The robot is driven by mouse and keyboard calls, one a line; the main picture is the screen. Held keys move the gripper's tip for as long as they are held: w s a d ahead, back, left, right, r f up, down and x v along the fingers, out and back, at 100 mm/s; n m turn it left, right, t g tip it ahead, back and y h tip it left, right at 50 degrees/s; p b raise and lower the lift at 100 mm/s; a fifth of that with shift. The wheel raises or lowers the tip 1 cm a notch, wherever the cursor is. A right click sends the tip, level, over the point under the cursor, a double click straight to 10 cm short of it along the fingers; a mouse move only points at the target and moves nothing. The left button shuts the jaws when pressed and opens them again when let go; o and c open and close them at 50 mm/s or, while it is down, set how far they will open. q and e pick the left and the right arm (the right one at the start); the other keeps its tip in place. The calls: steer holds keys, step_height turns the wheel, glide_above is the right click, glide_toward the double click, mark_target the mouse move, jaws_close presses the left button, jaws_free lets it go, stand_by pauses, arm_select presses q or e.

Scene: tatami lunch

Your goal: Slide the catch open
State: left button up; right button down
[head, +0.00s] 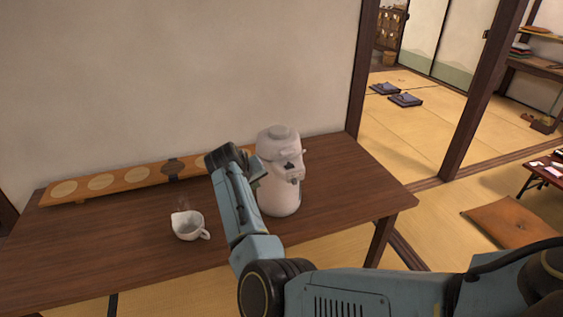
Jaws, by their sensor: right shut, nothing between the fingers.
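A white air pot (279,195) stands upright on the brown wooden table (330,195). A small dark part, perhaps the catch (293,171), shows on its upper front below the spout. It is too small to tell its position. My right arm reaches up from the lower right, and its right gripper (257,180) is at the left side of the pot, close to its upper body. The gripper is shut and empty; its fingertips are small and partly hidden, so I cannot tell whether they touch the pot. My left gripper is not in view.
A white cup (188,226) with faint steam stands on the table left of my right forearm. A long wooden board with pale discs (101,182) lies along the wall. The table's right end is clear. Tatami floor and cushions (405,100) lie beyond.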

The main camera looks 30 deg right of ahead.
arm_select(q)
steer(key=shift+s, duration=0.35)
arm_select(e)
step_height(320, 180, up, 10)
steer(key=d+m+g, duration=0.1)
steer(key=m, duration=0.1)
steer(key=shift+s+d+h, duration=0.15)
steer(key=shift+h, duration=0.15)
glide_toward(286, 166)
steer(key=x, duration=0.5)
steer(key=shift+w+f+p, duration=0.25)
steer(key=shift+f+p, duration=0.1)
steer(key=shift+f, duration=0.05)
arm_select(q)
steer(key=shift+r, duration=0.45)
arm_select(e)
steer(key=shift+d, duration=0.25)
steer(key=shift+s, duration=0.1)
